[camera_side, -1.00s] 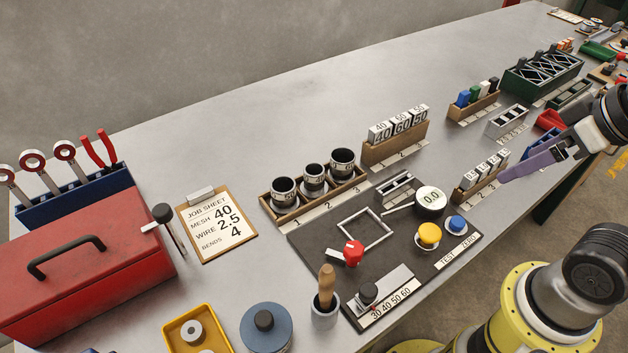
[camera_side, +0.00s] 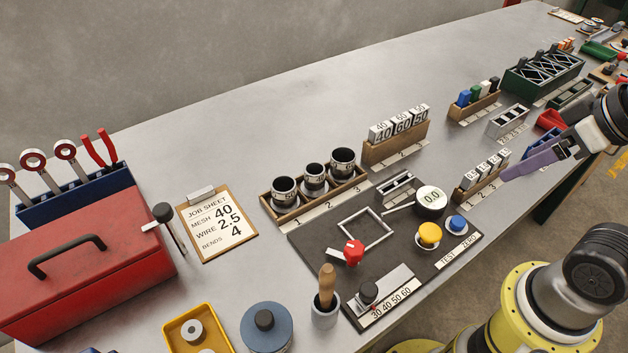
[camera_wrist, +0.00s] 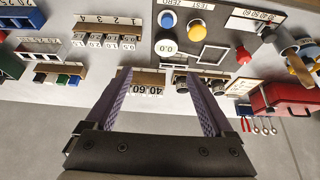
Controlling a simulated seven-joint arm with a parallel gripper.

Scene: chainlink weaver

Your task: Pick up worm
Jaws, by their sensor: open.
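I cannot tell for sure which part is the worm. A wooden rack (camera_side: 368,157) holds upright blocks marked 40, 60 and 50 at mid-bench. Another wooden tray (camera_side: 268,203) holds three dark cylinders (camera_side: 314,178) with pale bands, over labels 1, 2, 3. A smaller rack (camera_side: 463,195) holds several small white numbered blocks. My gripper (camera_side: 535,165) is at the right, above the bench's front edge, open and empty. In the wrist view its purple fingers (camera_wrist: 158,76) are wide apart, with the 40/60/50 blocks (camera_wrist: 148,89) seen beyond between them.
A dark panel (camera_side: 312,250) carries a red knob, yellow and blue buttons, and a round 0.0 display. A job sheet (camera_side: 215,225) reads mesh 40, wire 2.5, bends 4. A red toolbox (camera_side: 90,270) stands at the left. The back of the bench (camera_side: 270,115) is clear.

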